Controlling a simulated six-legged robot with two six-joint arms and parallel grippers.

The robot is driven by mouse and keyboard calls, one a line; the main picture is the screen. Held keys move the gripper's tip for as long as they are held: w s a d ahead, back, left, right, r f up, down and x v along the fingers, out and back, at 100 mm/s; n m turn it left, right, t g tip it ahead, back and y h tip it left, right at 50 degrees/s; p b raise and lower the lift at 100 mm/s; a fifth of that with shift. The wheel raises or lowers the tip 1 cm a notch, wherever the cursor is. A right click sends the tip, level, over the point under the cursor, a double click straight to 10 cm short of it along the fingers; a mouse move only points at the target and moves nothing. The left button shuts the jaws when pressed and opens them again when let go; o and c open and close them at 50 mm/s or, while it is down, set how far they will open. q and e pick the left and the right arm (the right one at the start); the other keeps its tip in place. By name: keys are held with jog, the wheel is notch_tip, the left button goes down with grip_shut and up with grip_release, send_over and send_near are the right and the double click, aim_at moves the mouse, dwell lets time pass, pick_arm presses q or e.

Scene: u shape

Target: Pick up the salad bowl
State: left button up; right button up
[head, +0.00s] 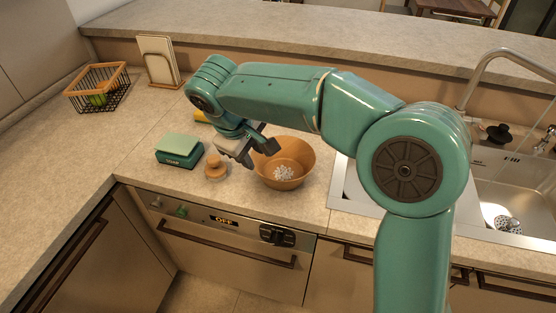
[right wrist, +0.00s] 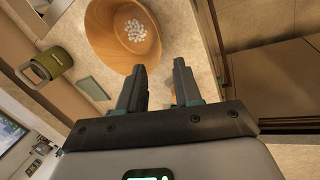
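The salad bowl (head: 297,156) is a tan-orange round bowl standing upright on the counter, left of the sink. Several small white pieces lie in its bottom. My right gripper (head: 252,149) is at the bowl's left rim in the head view, with its fingers apart. In the right wrist view the bowl (right wrist: 112,38) is just beyond the fingertips of the open gripper (right wrist: 158,76). Nothing is held between the fingers. I cannot tell whether a finger touches the rim. My left gripper is not in view.
A small wooden knobbed object (head: 215,169) and a teal box with a pale green top (head: 180,149) stand left of the bowl. A wire basket (head: 98,88) and upright boards (head: 158,58) are behind. The sink (head: 510,195) is at right. The counter's front edge is close.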

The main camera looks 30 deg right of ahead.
send_over(268, 181)
jog(key=s+a, duration=0.1)
jog(key=a, duration=0.1)
notch_tip(268, 181, down, 9)
jog(key=shift+d+r, duration=0.1)
jog(key=shift+d, duration=0.05)
jog(key=shift+w+f, duration=0.15)
jog(key=shift+f, duration=0.4)
jog(key=p+x, duration=0.1)
jog(key=x, duration=0.4)
jog(key=shift+w+d, duration=0.1)
jog(key=shift+d, duration=0.05)
grip_shut()
